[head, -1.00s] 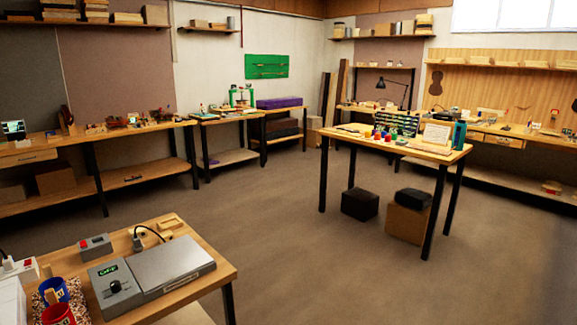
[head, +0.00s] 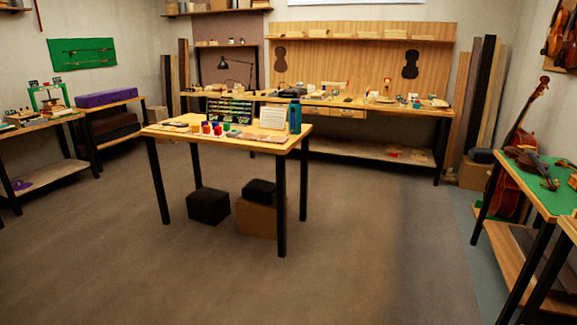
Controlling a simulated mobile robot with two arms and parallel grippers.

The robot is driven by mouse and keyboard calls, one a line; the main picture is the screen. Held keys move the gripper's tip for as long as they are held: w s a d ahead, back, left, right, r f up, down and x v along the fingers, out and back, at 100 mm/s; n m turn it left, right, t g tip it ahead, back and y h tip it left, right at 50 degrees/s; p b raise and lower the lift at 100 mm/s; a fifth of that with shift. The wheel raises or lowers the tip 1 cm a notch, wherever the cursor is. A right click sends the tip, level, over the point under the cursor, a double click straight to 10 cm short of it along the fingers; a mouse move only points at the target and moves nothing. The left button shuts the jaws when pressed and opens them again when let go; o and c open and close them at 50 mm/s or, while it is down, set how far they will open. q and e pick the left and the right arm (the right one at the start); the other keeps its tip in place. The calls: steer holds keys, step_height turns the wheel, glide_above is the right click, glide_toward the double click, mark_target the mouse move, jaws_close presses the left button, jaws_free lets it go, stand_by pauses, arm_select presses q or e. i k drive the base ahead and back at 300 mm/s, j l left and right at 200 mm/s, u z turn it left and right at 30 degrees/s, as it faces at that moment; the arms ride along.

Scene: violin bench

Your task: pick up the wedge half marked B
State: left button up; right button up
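I cannot make out a wedge half marked B in the head view; the small things on the benches are too far off to read. Small items lie on the long back bench (head: 425,112) under the wooden panel, and on the centre table (head: 270,145). The centre table holds several coloured jars (head: 206,127), a rack of small bottles (head: 230,110), a white card (head: 273,118) and a teal bottle (head: 295,116). Neither of my grippers shows in the head view.
A black box (head: 209,205) and a brown carton (head: 257,218) stand on the floor under the centre table. A green-topped bench (head: 535,185) with violins is at the right, a cello (head: 515,150) behind it. Open floor (head: 350,260) lies in front and right of the centre table.

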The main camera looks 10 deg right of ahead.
mark_target(318, 92)
steer(key=i+l+z, duration=0.3)
steer(key=i, duration=0.25)
steer(key=i+l+z, duration=0.35)
steer(key=i, duration=0.25)
steer(key=i+z, duration=0.3)
steer(key=i, duration=4.95)
steer(key=i+l+u, duration=0.15)
steer(key=i+u, duration=0.3)
steer(key=i, duration=0.15)
steer(key=i+l+u, duration=0.45)
steer(key=i, duration=0.15)
steer(key=i+l+u, duration=0.45)
steer(key=i+j, duration=0.15)
steer(key=i, duration=0.25)
steer(key=i+j+u, duration=0.1)
steer(key=i, duration=0.3)
